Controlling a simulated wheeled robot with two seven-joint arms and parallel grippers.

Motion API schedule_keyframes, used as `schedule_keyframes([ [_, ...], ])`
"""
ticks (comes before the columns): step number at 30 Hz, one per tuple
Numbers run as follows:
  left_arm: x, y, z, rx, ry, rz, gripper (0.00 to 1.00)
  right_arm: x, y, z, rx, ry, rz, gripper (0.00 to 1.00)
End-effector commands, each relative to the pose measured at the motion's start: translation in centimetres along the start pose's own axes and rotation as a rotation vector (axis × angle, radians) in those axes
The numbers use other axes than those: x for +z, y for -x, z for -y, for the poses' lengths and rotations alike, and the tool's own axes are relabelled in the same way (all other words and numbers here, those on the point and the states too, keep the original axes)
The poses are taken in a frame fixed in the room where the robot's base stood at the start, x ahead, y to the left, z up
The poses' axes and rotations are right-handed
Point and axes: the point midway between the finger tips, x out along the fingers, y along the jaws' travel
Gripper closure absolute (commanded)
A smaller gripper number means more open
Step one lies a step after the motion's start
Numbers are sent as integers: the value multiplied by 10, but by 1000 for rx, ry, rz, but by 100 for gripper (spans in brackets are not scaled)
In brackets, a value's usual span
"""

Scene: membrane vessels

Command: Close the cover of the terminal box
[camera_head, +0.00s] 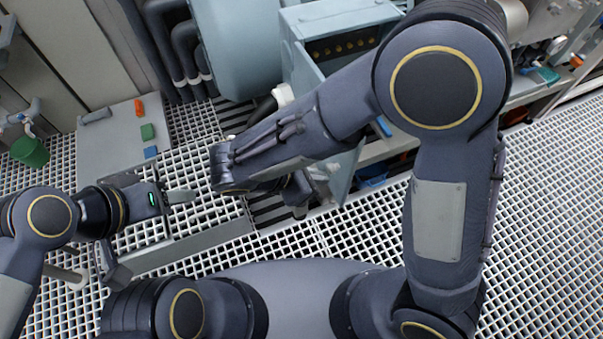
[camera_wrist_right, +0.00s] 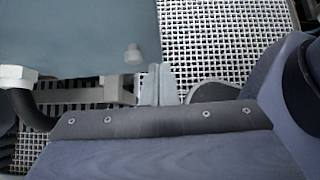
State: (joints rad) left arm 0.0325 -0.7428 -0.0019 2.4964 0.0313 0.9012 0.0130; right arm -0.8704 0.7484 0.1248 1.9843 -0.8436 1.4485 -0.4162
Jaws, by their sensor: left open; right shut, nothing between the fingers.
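The terminal box (camera_head: 340,45) is a blue-grey box at the top middle of the head view, open at the front with a row of brass terminals showing inside. A blue-grey panel (camera_head: 345,178), seemingly its open cover, hangs below it, largely hidden behind my right arm. In the right wrist view a flat blue-grey panel (camera_wrist_right: 70,35) with a pale knob fills the upper left. My right gripper (camera_wrist_right: 159,84) is shut and empty just right of and below that panel's edge; contact cannot be told. My left gripper (camera_head: 180,197) is open and empty, far left of the box.
A large blue-grey cylinder (camera_head: 235,45) stands left of the box. A grey plate (camera_head: 115,150) holds small orange, green and blue blocks. A green bucket (camera_head: 30,151) is at the far left. A cluttered shelf lies right. Grating floor is open at lower right.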

Motion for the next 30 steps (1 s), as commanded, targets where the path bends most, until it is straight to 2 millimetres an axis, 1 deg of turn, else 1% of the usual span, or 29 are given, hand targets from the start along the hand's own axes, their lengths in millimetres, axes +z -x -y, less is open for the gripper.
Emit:
schedule_keyframes([
  [1,2,-4,2,0,0,0,51,-1,-13,0,-3,0,1,100],
  [2,2,-4,2,0,0,0,51,-1,-19,1,-4,0,1,100],
  [3,2,-4,2,0,0,0,51,3,-23,0,-2,-4,-1,100],
  [6,2,-4,2,0,0,0,51,16,-33,0,-2,-4,-2,100],
  [9,2,-4,2,0,0,0,51,23,-40,0,-1,-3,-2,100],
  [15,2,-5,2,0,0,0,51,29,-45,0,0,-2,-1,100],
  [30,2,-4,2,0,0,0,51,29,-45,1,15,14,-1,100],
])
